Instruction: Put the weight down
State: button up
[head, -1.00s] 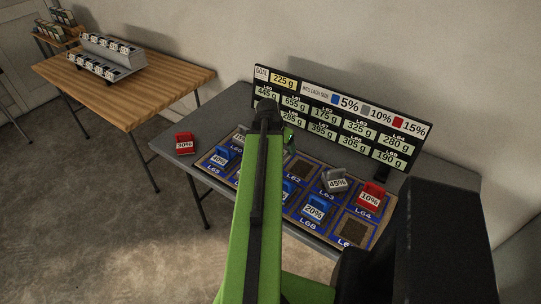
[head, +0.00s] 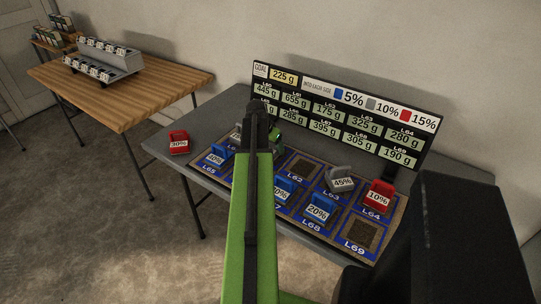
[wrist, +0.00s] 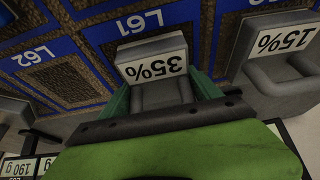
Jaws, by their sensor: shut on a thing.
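My gripper (wrist: 163,95) is shut on a grey weight labelled 35% (wrist: 155,62), which looks upside down in the wrist view. The weight is at the L61 square (wrist: 150,18) of the mat and hides part of it. I cannot tell if it touches the mat. In the head view my arm hides most of the gripper and the held weight. The mat (head: 312,228) lies on the grey table in front of the goal board (head: 345,108), which reads 225 g.
A grey 15% weight (wrist: 285,55) stands close beside the held one. Blue 40% (head: 216,156) and 20% (head: 319,208), grey 45% (head: 341,180) and red 10% (head: 380,194) weights stand on the mat. A red 30% weight (head: 179,142) lies at the table's left. L62 and L69 (head: 361,235) are bare.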

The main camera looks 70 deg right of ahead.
jog(key=shift+f, duration=0.25)
jog(key=o, duration=1.9)
jog(key=shift+r, duration=0.1)
jog(key=shift+c, duration=0.2)
jog(key=shift+r, duration=0.1)
jog(key=shift+r+p, duration=0.25)
jog(key=shift+p, duration=0.15)
jog(key=p+v, duration=1)
jog(key=v, duration=0.1)
jog(key=shift+a+r+p, duration=0.25)
jog(key=shift+a+p, duration=0.05)
jog(key=shift+p, duration=0.05)
